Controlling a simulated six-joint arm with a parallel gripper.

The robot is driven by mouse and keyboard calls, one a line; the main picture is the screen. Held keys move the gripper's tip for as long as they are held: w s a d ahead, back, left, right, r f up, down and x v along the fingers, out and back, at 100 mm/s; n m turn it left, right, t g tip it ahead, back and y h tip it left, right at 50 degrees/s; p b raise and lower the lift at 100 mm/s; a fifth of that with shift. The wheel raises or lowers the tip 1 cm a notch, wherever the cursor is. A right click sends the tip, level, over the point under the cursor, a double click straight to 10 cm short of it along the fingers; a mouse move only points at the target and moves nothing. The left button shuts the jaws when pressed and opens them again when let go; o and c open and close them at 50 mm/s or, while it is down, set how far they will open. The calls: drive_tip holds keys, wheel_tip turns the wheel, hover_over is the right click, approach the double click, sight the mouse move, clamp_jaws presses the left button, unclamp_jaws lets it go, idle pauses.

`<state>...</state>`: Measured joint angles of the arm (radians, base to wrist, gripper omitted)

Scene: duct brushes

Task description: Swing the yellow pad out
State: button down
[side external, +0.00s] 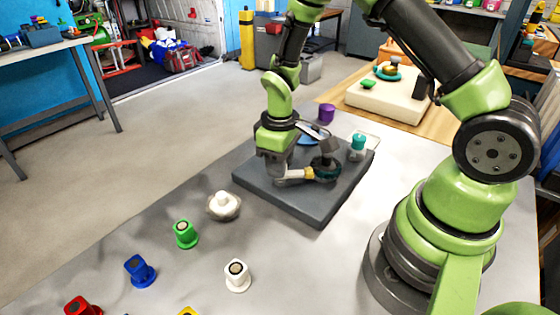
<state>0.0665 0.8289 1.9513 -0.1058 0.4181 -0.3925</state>
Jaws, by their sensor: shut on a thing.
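My gripper (284,173) is low over the dark grey board (320,208), on its left part. Its jaws are shut at the pale, yellowish piece I take to be the yellow pad (307,173). The pad is small and partly hidden by the gripper, so its exact shape is unclear. It sits just left of a dark round hub with a teal edge (326,170), and seems to touch it. A grey, dark-ended piece (326,144) stands above the hub. A blue disc (308,140) shows partly behind my wrist.
A purple knob (326,113) and a teal-topped piece (357,146) stand toward the board's back. A white knob (223,205), a green piece (186,234), a blue piece (140,270) and a white piece (237,275) stand on the table in front. Bare table lies between them.

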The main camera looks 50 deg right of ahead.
drive_tip(key=m, duration=0.5)
drive_tip(key=shift+m, duration=0.3)
drive_tip(key=m, duration=0.5)
idle(0.4)
drive_tip(key=c, duration=0.8)
unclamp_jaws()
drive_tip(key=shift+c, duration=0.2)
wheel_tip(320, 180, up, 10)
drive_tip(key=shift+r, duration=0.1)
